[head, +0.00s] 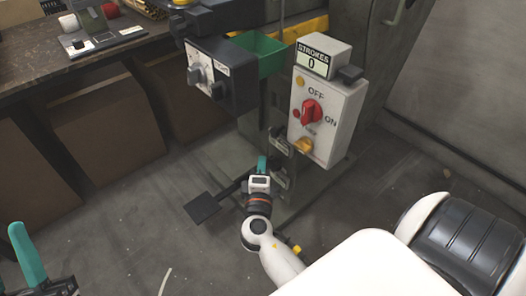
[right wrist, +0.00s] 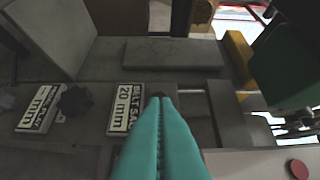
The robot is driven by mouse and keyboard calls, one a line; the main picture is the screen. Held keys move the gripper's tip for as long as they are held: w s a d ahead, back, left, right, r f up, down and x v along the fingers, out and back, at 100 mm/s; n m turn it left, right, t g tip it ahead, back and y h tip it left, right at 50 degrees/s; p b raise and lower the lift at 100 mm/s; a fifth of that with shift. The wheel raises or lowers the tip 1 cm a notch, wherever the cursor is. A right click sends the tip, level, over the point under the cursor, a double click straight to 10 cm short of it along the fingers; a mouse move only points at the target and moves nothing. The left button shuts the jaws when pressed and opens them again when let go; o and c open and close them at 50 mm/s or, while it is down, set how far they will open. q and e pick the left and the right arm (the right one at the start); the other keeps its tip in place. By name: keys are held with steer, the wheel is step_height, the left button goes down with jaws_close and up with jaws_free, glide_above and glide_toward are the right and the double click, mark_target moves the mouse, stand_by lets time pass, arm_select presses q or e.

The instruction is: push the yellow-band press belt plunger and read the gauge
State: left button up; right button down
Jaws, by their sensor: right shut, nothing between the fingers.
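The press (head: 340,60) with a yellow band (head: 308,27) stands in the upper middle of the head view. My right gripper (head: 262,165) is low in front of it, beside its lower body. In the right wrist view its teal fingers (right wrist: 159,100) are shut together and empty. A small dark tip shows just beyond the fingertips; I cannot tell if they touch it or if it is the plunger. A plate (right wrist: 125,106) reads "BELT SAG 20 mm". A plate at left (right wrist: 38,108) shows a dash and "mm". My left gripper (head: 28,258) is partly in view at lower left.
The white control box (head: 325,118) has a red OFF/ON switch and a counter (head: 314,62) reading "STROKES 0". A dark pedal (head: 202,208) lies on the floor. A workbench (head: 40,65) stands left.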

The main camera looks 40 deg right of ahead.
steer(key=shift+v, duration=1.05)
